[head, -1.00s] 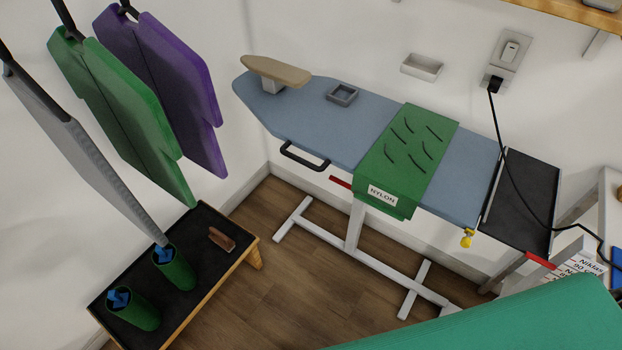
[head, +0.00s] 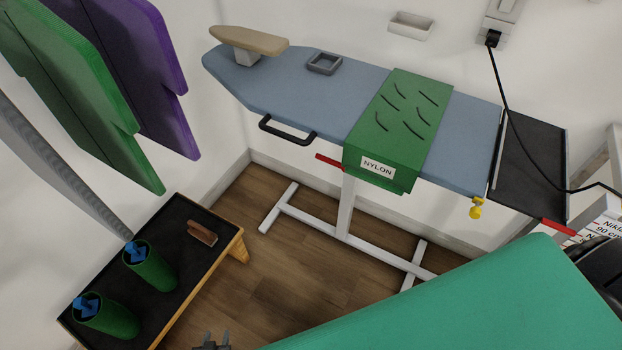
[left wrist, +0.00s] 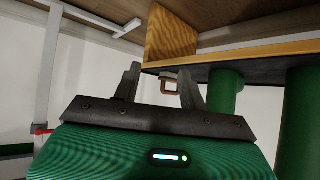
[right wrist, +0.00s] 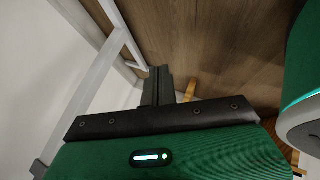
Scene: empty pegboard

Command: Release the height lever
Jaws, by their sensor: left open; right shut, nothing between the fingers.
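The ironing board (head: 300,100) has a thin red lever (head: 328,162) under its front edge, left of the green cloth; I take this as the height lever. A small red piece also shows at the left edge of the left wrist view (left wrist: 40,129). My left gripper (head: 212,343) just shows at the bottom of the head view, well below and left of the lever. In the left wrist view its fingers (left wrist: 160,75) are apart and empty. My right gripper (right wrist: 157,72) is shut and empty in its wrist view, and is not seen in the head view.
A black bar handle (head: 287,131) sits left of the lever. A green cloth marked NYLON (head: 398,125) hangs over the board. A yellow knob (head: 476,209) hangs at right. A low black table (head: 180,240) holds green cylinders and a brush. Garments hang at left.

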